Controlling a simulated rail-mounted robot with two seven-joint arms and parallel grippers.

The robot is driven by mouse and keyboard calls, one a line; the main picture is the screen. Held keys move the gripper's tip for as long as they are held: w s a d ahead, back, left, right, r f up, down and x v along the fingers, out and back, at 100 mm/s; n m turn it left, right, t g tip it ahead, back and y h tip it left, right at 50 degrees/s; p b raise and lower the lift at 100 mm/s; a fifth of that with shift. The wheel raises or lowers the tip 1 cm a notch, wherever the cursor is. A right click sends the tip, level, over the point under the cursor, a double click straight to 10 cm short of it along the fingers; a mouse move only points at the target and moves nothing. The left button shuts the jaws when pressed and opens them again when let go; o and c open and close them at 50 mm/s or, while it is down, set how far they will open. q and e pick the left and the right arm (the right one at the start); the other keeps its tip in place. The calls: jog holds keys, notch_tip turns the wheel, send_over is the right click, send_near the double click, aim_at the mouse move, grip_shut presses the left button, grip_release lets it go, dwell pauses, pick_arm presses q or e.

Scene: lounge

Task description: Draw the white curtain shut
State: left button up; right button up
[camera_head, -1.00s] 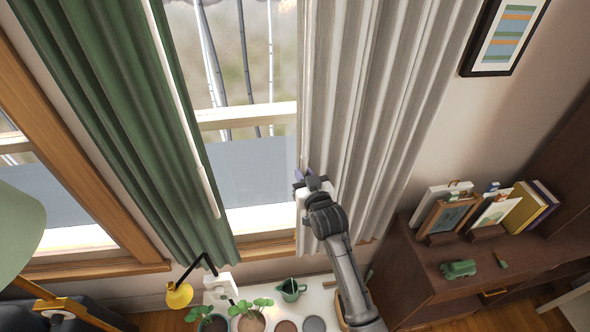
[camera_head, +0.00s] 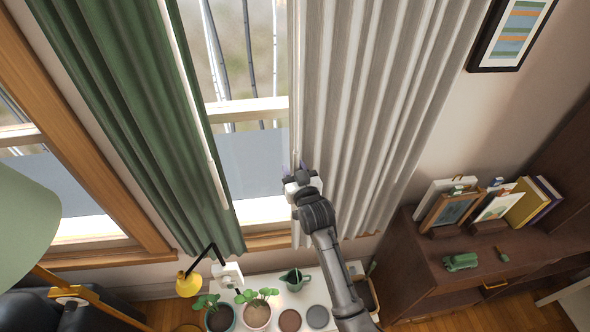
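The white curtain (camera_head: 385,110) hangs in folds on the right side of the window. The green curtain (camera_head: 120,110) hangs to its left, and a strip of window (camera_head: 250,150) shows between them. A pale vertical rod (camera_head: 218,185) hangs along the green curtain's right edge. My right gripper (camera_head: 294,178) is at the left edge of the white curtain, low down. Its fingers are mostly hidden by its own wrist, so I cannot see whether they are shut on the cloth. My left gripper is not in view.
A brown cabinet (camera_head: 425,270) with frames and books stands at the right. A pale green lampshade (camera_head: 22,220) is at the left.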

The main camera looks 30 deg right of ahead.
jog(key=shift+d, duration=0.1)
jog(key=s, duration=0.4)
jog(key=s+a+b, duration=0.1)
jog(key=s, duration=0.4)
jog(key=s+a, duration=0.1)
jog(key=s, duration=0.3)
jog(key=shift+s, duration=0.35)
